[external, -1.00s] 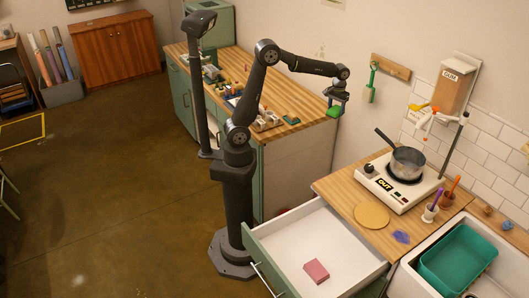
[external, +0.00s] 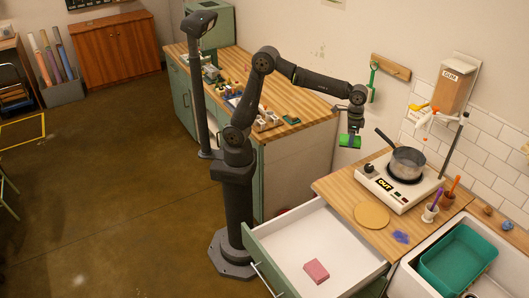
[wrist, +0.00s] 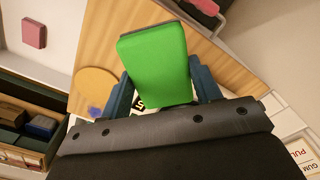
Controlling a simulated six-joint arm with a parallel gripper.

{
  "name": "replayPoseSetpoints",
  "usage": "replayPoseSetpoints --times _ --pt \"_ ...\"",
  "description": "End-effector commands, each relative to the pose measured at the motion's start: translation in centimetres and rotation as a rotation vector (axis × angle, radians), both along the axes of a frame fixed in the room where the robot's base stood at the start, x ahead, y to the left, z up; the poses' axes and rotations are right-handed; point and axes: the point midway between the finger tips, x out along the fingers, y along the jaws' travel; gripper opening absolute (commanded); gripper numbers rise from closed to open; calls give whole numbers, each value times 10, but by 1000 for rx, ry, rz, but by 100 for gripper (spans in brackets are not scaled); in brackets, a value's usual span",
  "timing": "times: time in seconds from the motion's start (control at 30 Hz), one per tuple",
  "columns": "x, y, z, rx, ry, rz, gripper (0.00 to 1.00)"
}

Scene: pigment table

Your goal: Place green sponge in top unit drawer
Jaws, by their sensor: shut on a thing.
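My gripper (external: 350,137) is shut on the green sponge (external: 349,142) and holds it in the air beside the hot plate, above the level of the right counter. In the wrist view the sponge (wrist: 154,66) sits between the blue fingers of my gripper (wrist: 160,92). The top unit drawer (external: 330,238) is pulled open below, with a white inside. A pink block (external: 316,271) lies in it near the front. The drawer is lower and to the left of my gripper.
A hot plate (external: 387,184) with a metal pot (external: 408,162) stands on the wooden counter (external: 335,187). A round tan board (external: 372,214) and cups with brushes are nearby. A teal basin (external: 458,260) sits at the right. Much of the drawer floor is free.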

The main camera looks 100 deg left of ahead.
Motion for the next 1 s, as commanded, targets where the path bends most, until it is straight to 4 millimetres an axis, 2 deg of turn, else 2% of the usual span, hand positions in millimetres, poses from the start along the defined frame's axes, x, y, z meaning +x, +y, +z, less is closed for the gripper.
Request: replayPoseSetpoints --times 0.1,0.27,0.43,0.57,1.0 --pt "-1 -7 1 0 -1 -22 37" --pt "-1 -9 1 0 0 -32 37" --pt "-1 -23 -7 0 1 -151 37" --pt "-2 -46 -19 1 1 -355 37" --pt "-20 -135 -69 1 2 -1180 37"
